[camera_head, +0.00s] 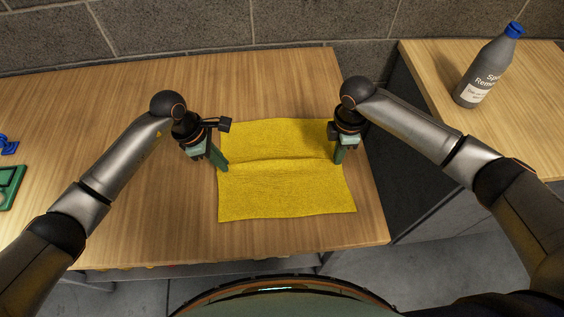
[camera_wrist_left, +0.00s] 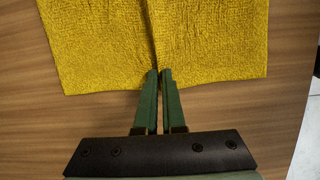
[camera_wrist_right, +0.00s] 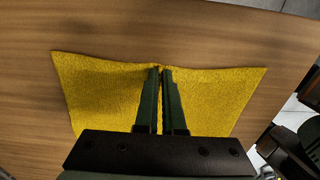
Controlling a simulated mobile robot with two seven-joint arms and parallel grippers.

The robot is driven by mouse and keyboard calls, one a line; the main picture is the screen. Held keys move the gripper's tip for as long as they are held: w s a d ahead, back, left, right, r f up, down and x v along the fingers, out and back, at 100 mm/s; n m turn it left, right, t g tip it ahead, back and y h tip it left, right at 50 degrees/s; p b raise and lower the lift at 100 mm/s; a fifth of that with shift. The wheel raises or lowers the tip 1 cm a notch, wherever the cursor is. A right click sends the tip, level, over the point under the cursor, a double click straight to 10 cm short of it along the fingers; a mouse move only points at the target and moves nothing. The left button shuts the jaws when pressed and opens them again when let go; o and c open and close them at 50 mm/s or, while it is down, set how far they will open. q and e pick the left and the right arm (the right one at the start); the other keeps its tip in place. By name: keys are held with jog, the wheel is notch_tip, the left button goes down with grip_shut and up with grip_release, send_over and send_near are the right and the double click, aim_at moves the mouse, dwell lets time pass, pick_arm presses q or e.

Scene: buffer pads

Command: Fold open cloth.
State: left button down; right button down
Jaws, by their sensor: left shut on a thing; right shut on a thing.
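A yellow cloth (camera_head: 285,192) lies spread open on the wooden table, with a raised ridge running across its middle from left to right. My left gripper (camera_head: 224,168) is shut on the cloth at the left end of this ridge. The left wrist view shows its green fingertips (camera_wrist_left: 160,74) pinching the cloth's edge. My right gripper (camera_head: 338,160) is shut on the cloth at the right end of the ridge. The right wrist view shows its fingertips (camera_wrist_right: 161,72) closed on the cloth's edge. Parts of the cloth under the right gripper are hidden.
The wooden table (camera_head: 150,215) is bare around the cloth. Green and blue items (camera_head: 10,185) lie at the far left edge. A block wall is behind.

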pick_arm(q)
jog(key=shift+s+a, duration=0.1)
pick_arm(e)
jog(key=shift+s+d, duration=0.1)
